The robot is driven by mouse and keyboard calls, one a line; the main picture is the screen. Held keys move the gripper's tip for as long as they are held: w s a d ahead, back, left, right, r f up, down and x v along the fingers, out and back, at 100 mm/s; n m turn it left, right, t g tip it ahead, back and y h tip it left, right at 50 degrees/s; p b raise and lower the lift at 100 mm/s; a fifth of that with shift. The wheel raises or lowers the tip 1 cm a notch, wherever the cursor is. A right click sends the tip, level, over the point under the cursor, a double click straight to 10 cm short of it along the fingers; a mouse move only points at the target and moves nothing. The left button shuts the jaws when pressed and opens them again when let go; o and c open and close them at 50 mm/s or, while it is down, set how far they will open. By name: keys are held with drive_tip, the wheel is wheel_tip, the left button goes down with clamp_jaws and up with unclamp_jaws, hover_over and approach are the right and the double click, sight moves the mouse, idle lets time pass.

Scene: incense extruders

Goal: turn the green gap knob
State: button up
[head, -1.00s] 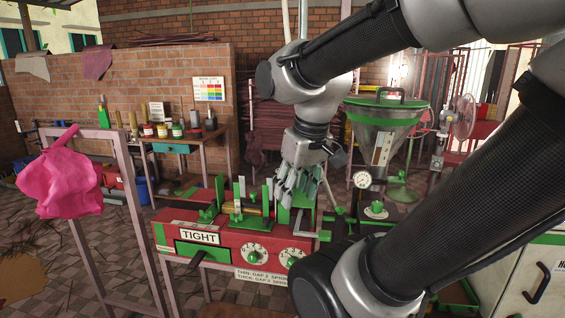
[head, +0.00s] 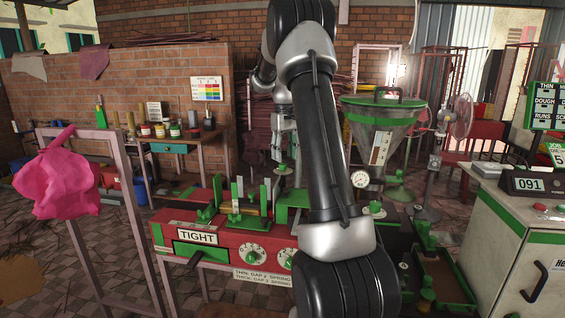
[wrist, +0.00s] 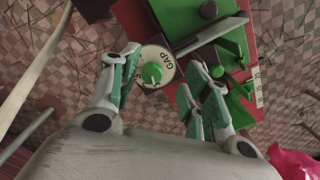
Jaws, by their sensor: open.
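The green gap knob (wrist: 152,73) sits on a white round dial marked GAP, in the upper middle of the wrist view. My gripper (wrist: 158,84) is open and empty. One finger is left of the dial and the other is to its lower right, with the knob apart from both pads. In the head view my gripper (head: 283,168) shows partly beside my arm, above the back of the red machine (head: 217,234). Dial labels are too small to read there, and my arm covers part of the machine's right side.
The red machine carries green clamps (head: 205,213) on top and a TIGHT sign (head: 198,237). A hopper (head: 384,130) stands behind to the right. A pink cloth (head: 60,180) hangs on a frame at left. A grey cabinet (head: 520,240) stands at right.

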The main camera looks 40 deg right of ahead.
sight(282, 164)
drive_tip(key=shift+n+t, duration=0.3)
drive_tip(key=shift+n, duration=0.4)
drive_tip(key=r, duration=0.1)
drive_tip(key=w+r, duration=0.2)
drive_tip(key=r, duration=0.1)
drive_tip(key=shift+w+d, duration=0.15)
drive_tip(key=shift+d, duration=0.25)
drive_tip(key=shift+s+f, duration=0.2)
drive_tip(key=shift+f, duration=0.05)
drive_tip(key=shift+n, duration=0.3)
wheel_tip(282, 164, down, 8)
drive_tip(key=shift+a+r, duration=0.1)
drive_tip(key=shift+r, duration=0.15)
drive_tip(key=c, duration=1)
